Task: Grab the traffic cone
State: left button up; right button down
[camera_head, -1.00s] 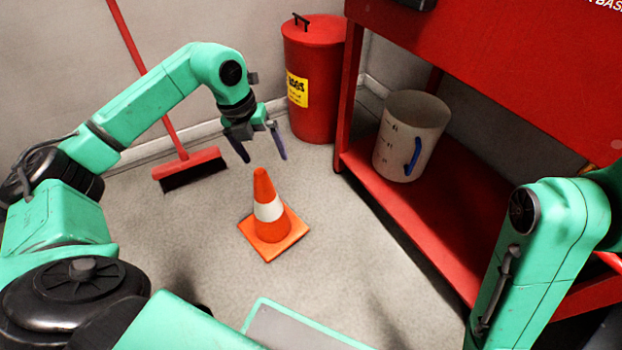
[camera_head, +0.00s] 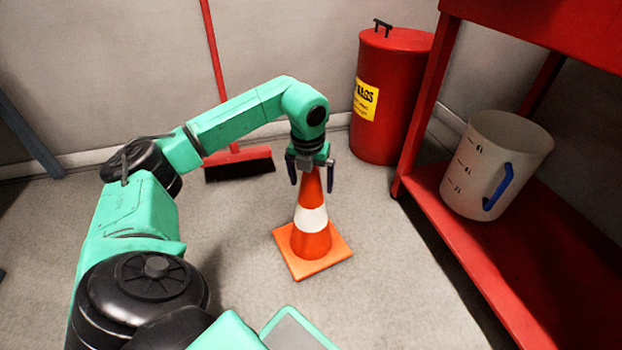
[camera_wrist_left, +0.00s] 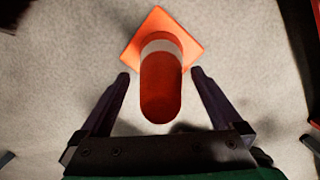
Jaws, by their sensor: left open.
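The orange traffic cone (camera_head: 312,243) with a white band and a square base stands upright on the grey floor. My left gripper (camera_head: 312,182) is open and points down at the top of the cone, with one finger on each side of the tip in the head view. In the left wrist view the cone (camera_wrist_left: 161,85) shows between the two spread fingers of the left gripper (camera_wrist_left: 161,82), with floor visible between the cone and each finger. My right gripper is not in view.
A red bin (camera_head: 388,100) and a red broom (camera_head: 238,157) stand by the back wall. At the right, a red shelf (camera_head: 500,275) holds a white measuring jug (camera_head: 485,150) with a blue handle. Floor around the cone is clear.

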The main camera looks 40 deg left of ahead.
pick_arm(q)
jog(key=shift+r, duration=0.1)
grip_shut()
jog(key=shift+r, duration=0.1)
